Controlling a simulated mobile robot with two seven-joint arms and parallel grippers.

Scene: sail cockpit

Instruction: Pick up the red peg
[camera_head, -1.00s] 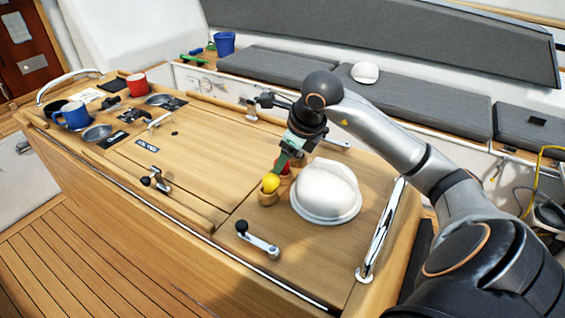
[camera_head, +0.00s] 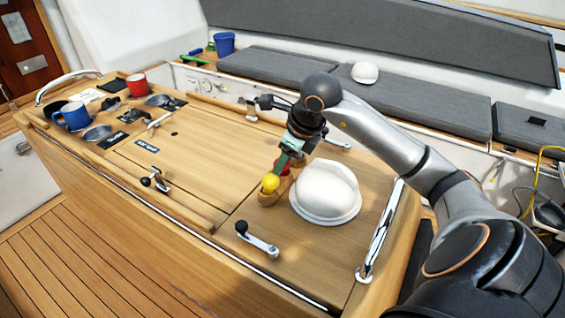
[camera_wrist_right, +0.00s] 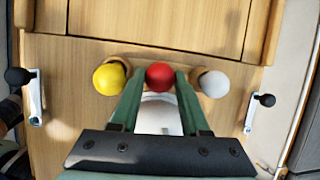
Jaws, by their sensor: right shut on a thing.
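The red peg (camera_wrist_right: 160,76) has a round red head and sits between the two green fingers of my right gripper (camera_wrist_right: 158,85) in the right wrist view. The gripper is shut on it. In the head view the red peg (camera_head: 286,169) is mostly hidden behind the right gripper (camera_head: 284,163), just behind the yellow peg. A yellow peg (camera_wrist_right: 109,78) stands to its left and a white peg (camera_wrist_right: 213,84) to its right in the wrist view. I cannot tell whether the red peg is clear of its seat. My left gripper is not in view.
A white helmet-like dome (camera_head: 326,190) stands close to the right of the pegs. A winch-style handle (camera_head: 258,240) lies in front, and a chrome rail (camera_head: 382,232) is at the right. Mugs, including a red one (camera_head: 137,84), are at the far left. The middle tabletop is clear.

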